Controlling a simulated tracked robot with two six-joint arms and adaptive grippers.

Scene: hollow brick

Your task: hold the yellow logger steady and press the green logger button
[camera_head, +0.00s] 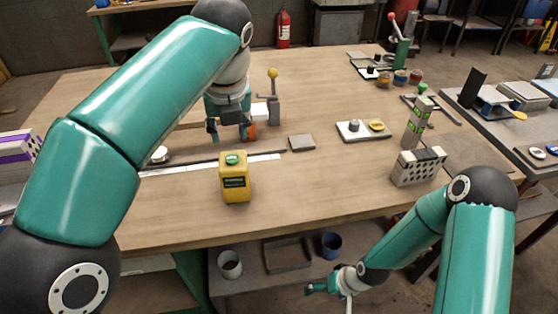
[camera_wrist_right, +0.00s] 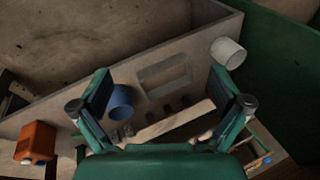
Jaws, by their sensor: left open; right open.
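The yellow logger (camera_head: 235,187) stands upright on the wooden table near its front edge, with a dark label on its front. The green logger button (camera_head: 232,159) is on its top face. My left gripper (camera_head: 229,133) is open above the table, behind the logger and apart from it, fingers pointing down. My right gripper (camera_head: 318,288) hangs low in front of the table, below the tabletop and right of the logger. In the right wrist view its two fingers (camera_wrist_right: 161,92) are spread with nothing gripped. The logger does not show there.
An orange object (camera_head: 249,132) and a grey block with a yellow-knobbed lever (camera_head: 273,108) stand close to my left gripper. A hollow brick (camera_head: 418,167) stands at the right front edge. A blue cup (camera_head: 331,245) and white cup (camera_head: 230,264) are below the tabletop.

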